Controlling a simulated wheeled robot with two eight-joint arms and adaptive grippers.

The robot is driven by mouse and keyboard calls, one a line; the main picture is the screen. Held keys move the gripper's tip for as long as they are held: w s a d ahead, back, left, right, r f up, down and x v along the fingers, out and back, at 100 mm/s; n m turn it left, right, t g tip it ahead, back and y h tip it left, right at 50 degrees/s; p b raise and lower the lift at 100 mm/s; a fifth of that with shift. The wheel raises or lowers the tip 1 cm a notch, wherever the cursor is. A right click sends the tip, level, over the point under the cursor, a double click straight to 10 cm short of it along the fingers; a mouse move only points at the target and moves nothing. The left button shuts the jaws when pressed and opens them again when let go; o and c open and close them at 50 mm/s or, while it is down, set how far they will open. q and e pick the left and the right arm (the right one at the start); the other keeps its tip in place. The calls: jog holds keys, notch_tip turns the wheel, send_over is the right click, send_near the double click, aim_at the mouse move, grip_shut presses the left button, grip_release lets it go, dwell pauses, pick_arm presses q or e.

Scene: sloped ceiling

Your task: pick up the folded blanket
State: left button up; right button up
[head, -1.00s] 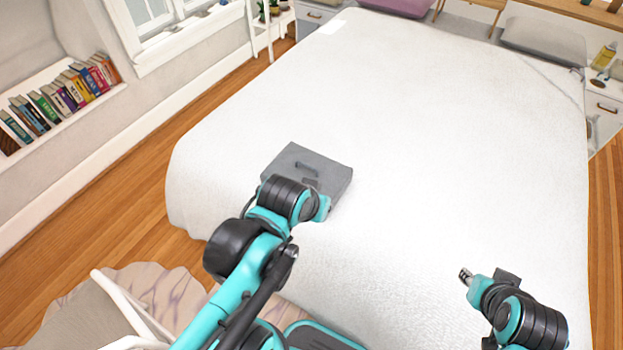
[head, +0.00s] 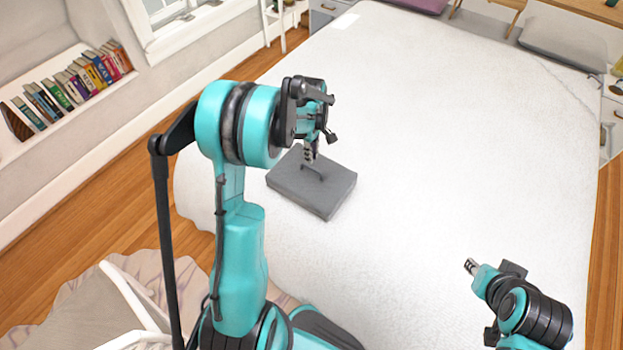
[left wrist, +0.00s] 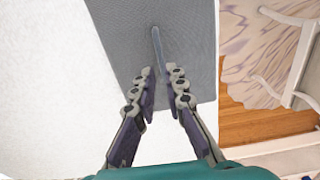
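The folded blanket (head: 330,190) is a flat grey block with a handle-like strip (head: 312,173) on top. It lies on the white bed. In the left wrist view the grey blanket (left wrist: 195,30) fills the upper middle, with the thin strip (left wrist: 158,48) standing on it. My left gripper (head: 309,155) is above the blanket, at the strip. In the left wrist view its two fingers (left wrist: 161,78) are apart, with the strip's near end between them. Contact cannot be told. My right gripper (head: 470,266) is over the bed at the lower right, away from the blanket; its opening is too small to tell.
The bed (head: 440,150) is wide and clear around the blanket. A white chair (head: 130,300) stands on a rug at the lower left. A bookshelf (head: 70,90) is at the left wall. Pillows (head: 565,45) lie at the bed's far end.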

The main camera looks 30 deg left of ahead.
aim_at(312, 169)
pick_arm(q)
notch_tip(312, 169, down, 7)
jog(key=b, duration=0.3)
jog(key=shift+s+d+r, duration=0.1)
jog(key=shift+r, duration=0.05)
jog(key=shift+f, duration=0.45)
jog(key=shift+r, duration=0.1)
grip_shut()
jog(key=shift+r, duration=0.1)
